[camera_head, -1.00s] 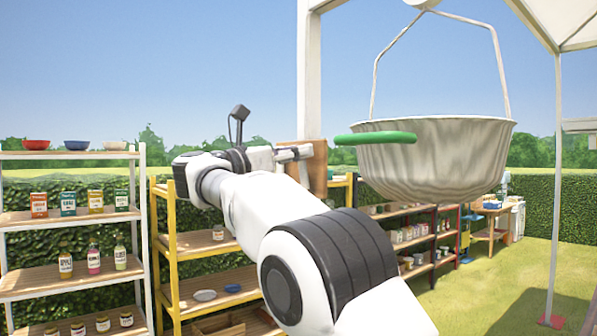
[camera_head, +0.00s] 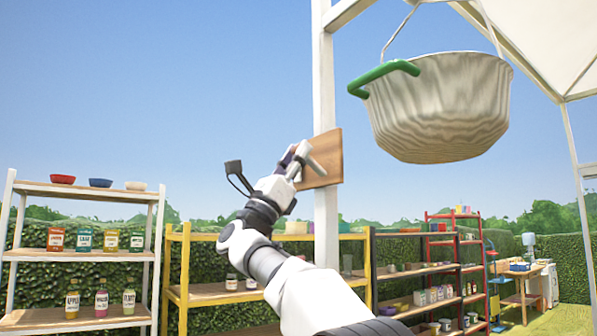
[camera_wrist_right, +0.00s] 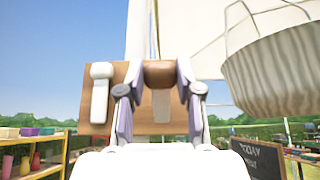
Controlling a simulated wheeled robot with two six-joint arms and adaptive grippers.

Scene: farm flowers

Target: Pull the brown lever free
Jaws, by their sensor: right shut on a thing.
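A wooden board (camera_head: 327,160) is fixed to a white post. It also shows in the right wrist view (camera_wrist_right: 137,122), where a white lever (camera_wrist_right: 101,92) sits on its left side. The brown lever (camera_wrist_right: 160,74) is right of the white one, with a pale piece below it. My right gripper (camera_wrist_right: 158,82) has a finger on each side of the brown lever and is shut on it. In the head view my right gripper (camera_head: 298,165) is at the board and mostly hides the levers. My left gripper is not in view.
A large pale bucket (camera_head: 440,110) with a green handle (camera_head: 383,76) hangs right of the post, close to the board. Shelves with jars and bowls stand behind: a white one (camera_head: 85,188) at left and a yellow one (camera_head: 215,237) behind my arm. A chalkboard (camera_wrist_right: 258,157) shows at lower right.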

